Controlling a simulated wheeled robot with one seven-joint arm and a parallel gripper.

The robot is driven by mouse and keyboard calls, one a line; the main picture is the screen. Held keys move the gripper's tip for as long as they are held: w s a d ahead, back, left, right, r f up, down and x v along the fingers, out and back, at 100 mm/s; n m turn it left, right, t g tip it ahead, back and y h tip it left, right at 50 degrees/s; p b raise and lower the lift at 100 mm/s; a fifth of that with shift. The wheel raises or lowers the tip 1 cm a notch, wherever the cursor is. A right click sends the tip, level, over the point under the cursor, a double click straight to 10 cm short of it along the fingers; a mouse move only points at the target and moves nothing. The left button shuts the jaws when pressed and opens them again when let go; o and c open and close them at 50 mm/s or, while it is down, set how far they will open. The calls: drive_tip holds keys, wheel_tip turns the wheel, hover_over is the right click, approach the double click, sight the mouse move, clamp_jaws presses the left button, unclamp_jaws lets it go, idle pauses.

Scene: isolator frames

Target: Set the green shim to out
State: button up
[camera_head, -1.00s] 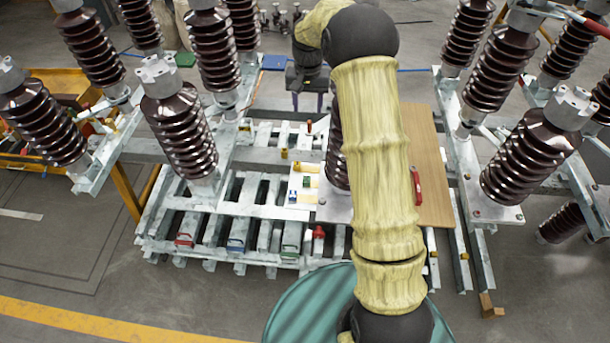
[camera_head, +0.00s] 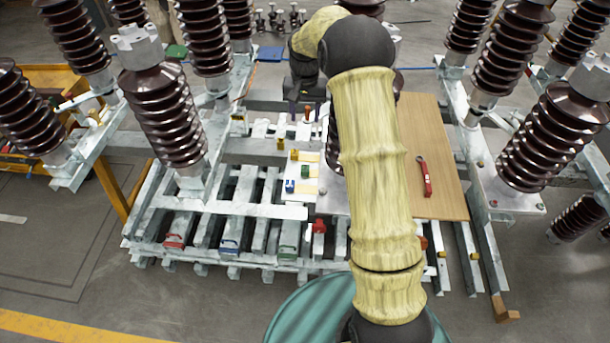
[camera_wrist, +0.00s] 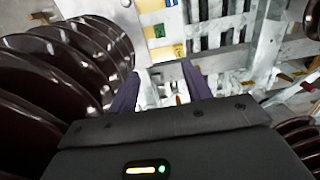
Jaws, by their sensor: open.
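A small green block (camera_head: 305,171), which may be the green shim, sits on a white board with yellow patches (camera_head: 311,157). A blue block (camera_head: 290,186) is beside it. Another green piece (camera_head: 289,252) is at the front end of a rail, so I cannot tell for sure which is the shim. My gripper (camera_head: 307,107) is behind the board, apart from both green pieces. Its two dark purple fingers (camera_wrist: 160,84) are open, with nothing held.
Brown ribbed insulators (camera_head: 165,115) stand close on both sides. Red (camera_head: 175,241) and blue (camera_head: 229,246) pieces line the front rails. A red-handled tool (camera_head: 425,178) lies on a wooden board (camera_head: 440,135) at right. A reddish pin (camera_wrist: 179,99) shows between the fingers.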

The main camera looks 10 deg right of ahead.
drive_tip(key=b, duration=0.4)
hover_over(305, 168)
wheel_tip(305, 168, down, 6)
drive_tip(key=shift+r, duration=0.15)
wheel_tip(305, 168, down, 17)
drive_tip(key=p, duration=0.3)
drive_tip(key=shift+f, duration=0.2)
clamp_jaws()
